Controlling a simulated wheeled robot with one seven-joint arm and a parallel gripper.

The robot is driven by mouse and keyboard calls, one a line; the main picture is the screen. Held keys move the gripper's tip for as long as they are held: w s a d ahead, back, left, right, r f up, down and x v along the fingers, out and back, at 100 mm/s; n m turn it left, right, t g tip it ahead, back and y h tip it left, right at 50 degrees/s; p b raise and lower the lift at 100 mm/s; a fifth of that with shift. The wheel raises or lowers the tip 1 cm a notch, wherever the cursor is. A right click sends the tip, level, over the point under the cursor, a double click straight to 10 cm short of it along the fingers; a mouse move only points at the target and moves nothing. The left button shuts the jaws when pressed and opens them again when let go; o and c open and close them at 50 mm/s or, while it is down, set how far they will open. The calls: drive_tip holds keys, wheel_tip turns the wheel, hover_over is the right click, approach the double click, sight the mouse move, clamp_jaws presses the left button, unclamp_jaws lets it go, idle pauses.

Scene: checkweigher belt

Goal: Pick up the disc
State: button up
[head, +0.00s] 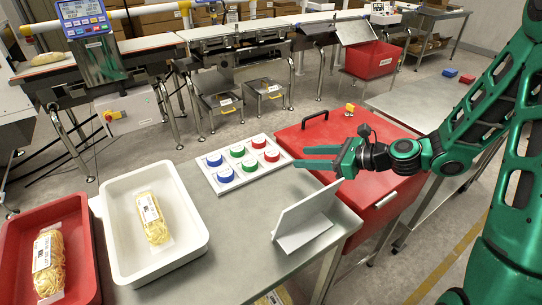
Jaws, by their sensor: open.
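Several discs sit in two rows on a white board on the steel table: blue discs (214,160) at the left, green discs (237,150) in the middle and red discs (271,155) at the right. The white board (232,189) lies near the table's far edge. My gripper (303,157) is open and empty, with its fingers pointing left. In the picture it is just right of the near red disc; its height above the table is hard to judge. Which disc is meant cannot be told.
A white bin (116,222) and a red bin (83,262), each with a noodle pack, stand at the left. A white angled stand (304,215) is at the table's right. A red lidded box (377,192) lies under my arm. The checkweigher conveyor (150,45) runs behind.

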approach(273, 153)
drive_tip(key=shift+w+a+f, duration=0.25)
drive_tip(key=shift+a+f, duration=0.25)
drive_tip(key=shift+f, duration=0.1)
drive_tip(key=shift+w+a+f, duration=0.3)
drive_tip(key=shift+a+f, duration=0.2)
drive_tip(key=shift+f, duration=0.1)
drive_tip(key=a, duration=0.1)
drive_tip(key=w+a, duration=0.2)
drive_tip(key=a, duration=0.1)
drive_tip(key=shift+w+f, duration=0.2)
drive_tip(key=shift+f, duration=0.1)
drive_tip(key=shift+w+a+f, duration=0.15)
drive_tip(key=shift+w+a, duration=0.05)
drive_tip(key=shift+a, duration=0.15)
drive_tip(key=c, duration=0.7)
